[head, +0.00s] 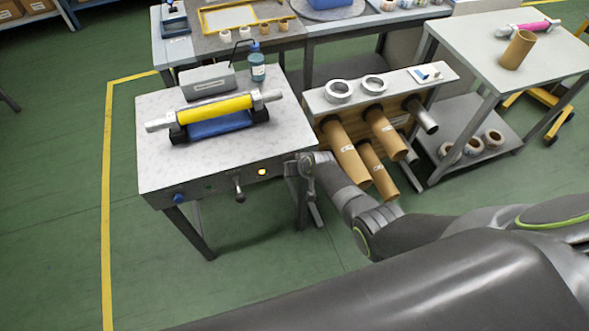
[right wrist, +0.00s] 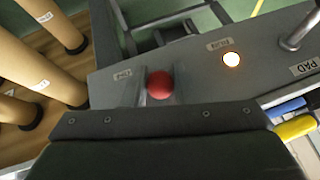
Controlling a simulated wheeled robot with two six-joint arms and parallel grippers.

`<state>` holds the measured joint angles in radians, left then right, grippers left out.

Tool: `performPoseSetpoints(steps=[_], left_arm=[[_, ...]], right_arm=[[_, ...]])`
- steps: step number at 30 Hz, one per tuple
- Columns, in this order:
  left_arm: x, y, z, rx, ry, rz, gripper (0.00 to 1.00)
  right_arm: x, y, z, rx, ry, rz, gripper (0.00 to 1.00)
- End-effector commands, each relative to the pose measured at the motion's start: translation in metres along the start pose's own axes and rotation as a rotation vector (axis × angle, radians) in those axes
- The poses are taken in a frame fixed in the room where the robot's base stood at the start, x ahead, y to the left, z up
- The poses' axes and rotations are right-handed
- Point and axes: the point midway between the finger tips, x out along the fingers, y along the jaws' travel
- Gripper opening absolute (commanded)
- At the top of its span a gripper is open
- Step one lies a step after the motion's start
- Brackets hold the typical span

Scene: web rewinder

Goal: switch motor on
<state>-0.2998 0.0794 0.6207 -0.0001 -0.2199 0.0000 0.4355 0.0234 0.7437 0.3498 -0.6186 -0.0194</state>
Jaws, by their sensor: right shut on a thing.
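The rewinder table (head: 215,150) stands left of centre in the head view, with controls along its front panel (head: 224,183). In the right wrist view a red round knob (right wrist: 160,85) sits on the grey panel beside a small label (right wrist: 123,75) that is hard to read. A lamp (right wrist: 231,59) on the panel glows; it also shows in the head view (head: 262,172). My right gripper (head: 303,165) is at the panel's right end. It is shut on the red knob, and its dark body hides the lower part of the wrist view. My left gripper is not in view.
A yellow roll (head: 215,108) lies in a cradle on the tabletop. A rack with cardboard tubes (head: 349,162) stands close to the right of my right arm. Green floor lies open at left.

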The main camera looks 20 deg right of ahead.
Motion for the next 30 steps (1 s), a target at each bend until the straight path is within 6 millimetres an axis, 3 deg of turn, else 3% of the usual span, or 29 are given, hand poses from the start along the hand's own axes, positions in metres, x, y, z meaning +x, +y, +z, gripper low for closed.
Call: performPoseSetpoints(steps=[10,11,15,25,30], left_arm=[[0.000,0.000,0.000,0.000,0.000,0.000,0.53],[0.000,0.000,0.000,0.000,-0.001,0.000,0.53],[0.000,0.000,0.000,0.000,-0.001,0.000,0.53],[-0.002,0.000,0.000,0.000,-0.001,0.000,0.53],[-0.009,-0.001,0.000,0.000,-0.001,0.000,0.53]], right_arm=[[0.000,0.000,-0.001,0.000,-0.001,0.000,0.02],[0.000,0.000,-0.001,0.000,-0.001,0.000,0.29],[0.000,0.000,-0.001,0.000,-0.001,0.000,0.44],[-0.002,0.000,-0.001,0.000,-0.001,0.000,0.44],[-0.015,-0.001,-0.002,0.000,0.000,-0.001,0.44]])
